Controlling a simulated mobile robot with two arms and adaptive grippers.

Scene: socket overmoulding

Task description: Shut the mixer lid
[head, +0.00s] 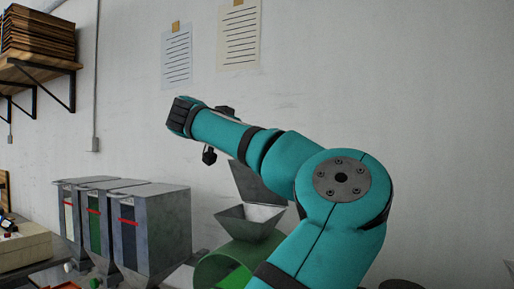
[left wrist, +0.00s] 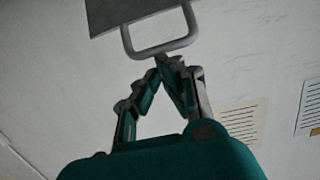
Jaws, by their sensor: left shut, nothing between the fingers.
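The mixer has a green drum (head: 218,268) and a grey hopper (head: 244,226) on top. Its grey lid (head: 262,187) stands raised behind the hopper opening, its upper part hidden by my arm. In the left wrist view, the lid (left wrist: 125,12) shows at the top with its looped bar handle (left wrist: 178,45). My left gripper (left wrist: 165,65) is shut and empty, its fingertips close to the bottom of that loop. I cannot tell whether they touch it. In the head view, the gripper's fingers are not clearly visible. My right gripper is in neither view.
Several grey bins (head: 165,228) stand left of the mixer, with a beige box (head: 25,248) farther left. A wall shelf (head: 40,62) holds stacked boards. Paper sheets (head: 239,35) hang on the wall. The air above the bins is clear.

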